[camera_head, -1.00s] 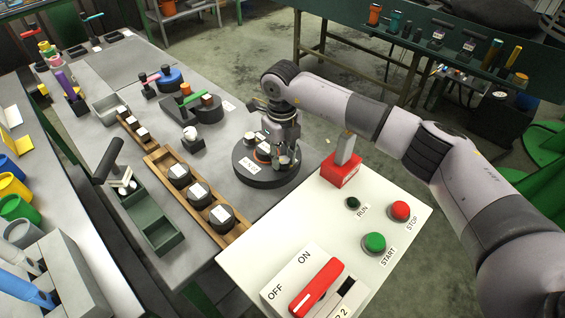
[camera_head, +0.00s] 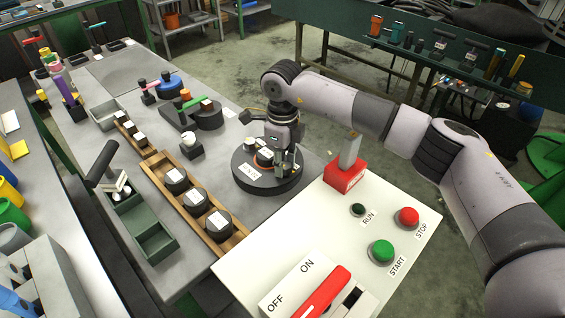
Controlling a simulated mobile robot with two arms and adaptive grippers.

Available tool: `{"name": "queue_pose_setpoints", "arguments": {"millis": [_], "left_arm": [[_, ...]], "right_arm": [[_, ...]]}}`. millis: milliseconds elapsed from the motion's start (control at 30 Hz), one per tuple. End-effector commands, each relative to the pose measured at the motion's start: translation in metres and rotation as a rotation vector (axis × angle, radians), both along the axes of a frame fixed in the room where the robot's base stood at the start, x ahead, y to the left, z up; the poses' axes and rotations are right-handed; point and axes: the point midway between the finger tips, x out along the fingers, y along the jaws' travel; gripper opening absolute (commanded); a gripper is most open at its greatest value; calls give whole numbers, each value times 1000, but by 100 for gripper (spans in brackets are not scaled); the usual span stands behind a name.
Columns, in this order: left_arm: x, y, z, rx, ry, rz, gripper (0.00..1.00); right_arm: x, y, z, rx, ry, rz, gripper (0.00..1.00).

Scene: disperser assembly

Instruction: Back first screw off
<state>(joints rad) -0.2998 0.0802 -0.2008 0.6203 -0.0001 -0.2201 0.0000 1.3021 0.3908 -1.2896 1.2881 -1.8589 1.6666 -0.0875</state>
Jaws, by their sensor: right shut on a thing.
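The round black base (camera_head: 247,181) stands on the grey bench with a white label on its front. My left gripper is out of view.
A wooden rack (camera_head: 153,165) with several black, white-topped round parts stands left of the base. A green tray (camera_head: 155,243) lies further left. A red block with a grey upright (camera_head: 347,176) and the white control panel (camera_head: 330,225) are close on the right.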

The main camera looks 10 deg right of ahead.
Motion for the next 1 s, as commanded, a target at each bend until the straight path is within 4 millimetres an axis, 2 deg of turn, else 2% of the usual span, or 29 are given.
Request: {"name": "queue_pose_setpoints", "arguments": {"millis": [200,233,333,600,733,867,1000], "left_arm": [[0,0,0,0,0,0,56],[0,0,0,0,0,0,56],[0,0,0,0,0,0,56],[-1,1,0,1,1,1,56],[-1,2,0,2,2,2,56],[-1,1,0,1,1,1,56],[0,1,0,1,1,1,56]], "right_arm": [[1,0,2,1,-3,-1,0],[1,0,2,1,-3,-2,26],[1,0,1,0,-3,-2,33],[0,0,1,0,-1,-2,33],[1,0,8,0,-3,-2,33],[1,0,28,1,-5,-1,33],[2,0,60,1,-7,-1,33]]}}
